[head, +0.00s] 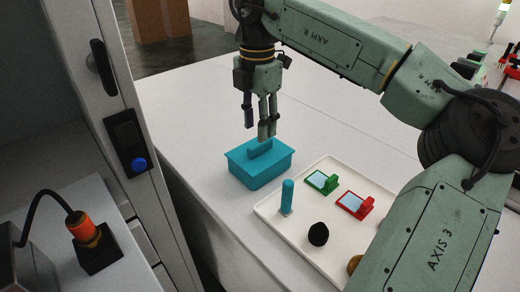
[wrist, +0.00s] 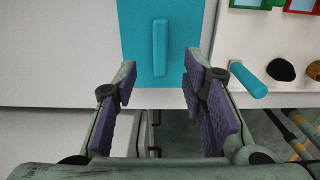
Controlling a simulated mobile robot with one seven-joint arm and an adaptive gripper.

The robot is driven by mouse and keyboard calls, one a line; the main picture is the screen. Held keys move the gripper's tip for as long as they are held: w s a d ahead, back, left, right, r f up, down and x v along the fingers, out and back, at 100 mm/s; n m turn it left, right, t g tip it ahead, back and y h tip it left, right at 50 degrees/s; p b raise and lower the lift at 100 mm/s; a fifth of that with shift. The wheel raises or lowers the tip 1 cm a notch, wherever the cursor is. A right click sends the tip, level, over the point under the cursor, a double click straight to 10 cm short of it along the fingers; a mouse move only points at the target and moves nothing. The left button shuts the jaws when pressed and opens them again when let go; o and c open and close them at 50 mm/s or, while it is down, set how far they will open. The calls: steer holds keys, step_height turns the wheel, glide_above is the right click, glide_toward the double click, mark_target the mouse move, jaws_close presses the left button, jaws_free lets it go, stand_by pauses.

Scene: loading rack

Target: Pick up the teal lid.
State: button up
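The teal lid (head: 270,155) sits on top of a teal box (head: 262,176) on the white table. The lid has a raised bar handle (head: 261,148). In the wrist view the lid (wrist: 183,55) is at the top centre, with its bar handle (wrist: 160,47) running up and down the picture. My gripper (head: 256,131) is above the box, its fingertips close over the handle. In the wrist view my gripper (wrist: 158,90) has its purple finger pads wide apart with nothing between them. The handle appears beyond the fingertips.
A white tray (head: 268,214) right of the box holds a teal cylinder (head: 287,196), a green item (head: 323,183), a red item (head: 355,205) and a black lump (head: 318,234). A grey cabinet post (head: 135,110) stands at left. The table (head: 190,110) behind the box is clear.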

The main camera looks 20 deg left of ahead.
mark_target(260, 149)
steer(key=shift+w+d+f+p, duration=0.1)
steer(key=shift+f+p, duration=0.3)
steer(key=shift+f, duration=0.75)
steer(key=shift+w+d+f+p, duration=0.1)
steer(key=shift+f+p, duration=0.3)
steer(key=shift+f, duration=0.75)
jaws_close()
